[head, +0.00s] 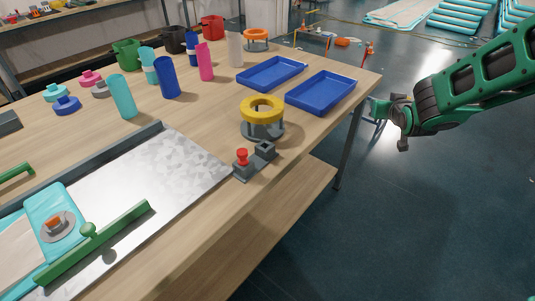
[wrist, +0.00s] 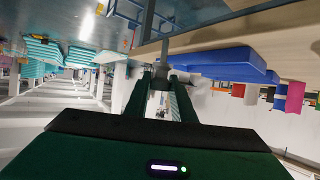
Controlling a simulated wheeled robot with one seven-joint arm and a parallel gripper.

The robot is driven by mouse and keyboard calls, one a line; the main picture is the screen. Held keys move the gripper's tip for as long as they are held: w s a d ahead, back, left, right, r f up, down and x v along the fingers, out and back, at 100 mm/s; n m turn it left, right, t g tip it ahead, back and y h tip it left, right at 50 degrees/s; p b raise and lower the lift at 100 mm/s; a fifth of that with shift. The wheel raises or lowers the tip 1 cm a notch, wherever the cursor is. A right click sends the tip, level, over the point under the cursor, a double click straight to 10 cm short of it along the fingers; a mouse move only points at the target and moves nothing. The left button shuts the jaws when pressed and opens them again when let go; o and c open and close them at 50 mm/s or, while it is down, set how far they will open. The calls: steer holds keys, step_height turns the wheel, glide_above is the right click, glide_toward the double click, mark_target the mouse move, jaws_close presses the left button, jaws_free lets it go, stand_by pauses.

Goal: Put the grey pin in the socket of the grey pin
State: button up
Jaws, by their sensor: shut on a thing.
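My gripper (head: 376,109) is beyond the right edge of the table in the head view, close to a table leg. In the wrist view its fingers (wrist: 165,78) are close together, shut on a narrow grey thing (wrist: 167,47), which looks like the grey pin. Its shape is mostly hidden and it blends with the table frame. A grey block with a dark opening (head: 265,149), which may be the socket, stands at the table's front edge. It is beside a grey base holding a red pin (head: 242,157). My gripper is apart from them.
A yellow ring on a grey stand (head: 262,110) stands behind the block. Two blue trays (head: 321,91) lie near the table's right edge. Several cups stand further back. A metal plate (head: 150,185) with a green bar (head: 95,240) lies at left. Open floor is at right.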

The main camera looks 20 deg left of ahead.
steer(key=s+a+r+n+y, duration=0.1)
steer(key=s+a, duration=0.3)
steer(key=a, duration=0.3)
steer(key=s+a+r+n+g+y, duration=0.1)
steer(key=s+a, duration=0.3)
steer(key=a, duration=0.3)
steer(key=s+a+r+n+y, duration=0.1)
steer(key=s+a, duration=0.3)
steer(key=a, duration=0.3)
steer(key=s+a+r+n+g+y, duration=0.1)
steer(key=s+a+r+y, duration=0.1)
steer(key=s+a, duration=0.7)
steer(key=s+a+r+n+g+y, duration=0.1)
steer(key=s+a+r+n, duration=0.15)
steer(key=s+a, duration=0.6)
steer(key=shift+m, duration=0.35)
steer(key=shift+w+d+f, duration=1.25)
steer(key=shift+f, duration=0.55)
steer(key=shift+w+d+f, duration=1.25)
steer(key=shift+w+f, duration=0.05)
steer(key=shift+f, duration=0.45)
steer(key=shift+w+d+f, duration=1.25)
steer(key=shift+f, duration=0.55)
steer(key=o, duration=1)
steer(key=shift+f, duration=0.1)
